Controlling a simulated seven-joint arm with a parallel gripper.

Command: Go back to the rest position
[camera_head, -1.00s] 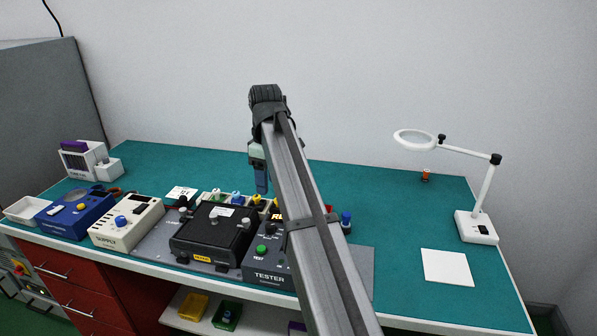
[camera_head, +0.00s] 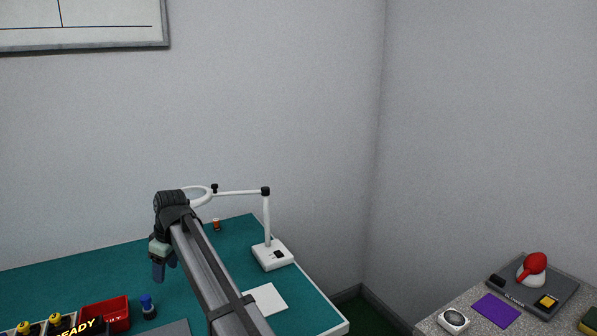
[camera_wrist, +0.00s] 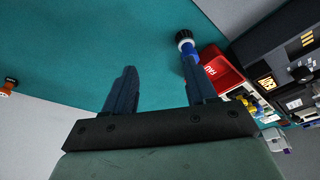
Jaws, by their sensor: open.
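My gripper (camera_head: 160,268) hangs from my raised arm over the green bench (camera_head: 60,282), at the left of the head view. In the wrist view its two dark blue fingers (camera_wrist: 160,92) stand apart with nothing between them.
A white magnifier lamp (camera_head: 272,254) stands at the bench's right, near a white pad (camera_head: 268,298) and a small orange item (camera_head: 216,225). A red bin (camera_head: 104,314) is at lower left. A grey side table (camera_head: 568,318) holds a red-topped device (camera_head: 533,268).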

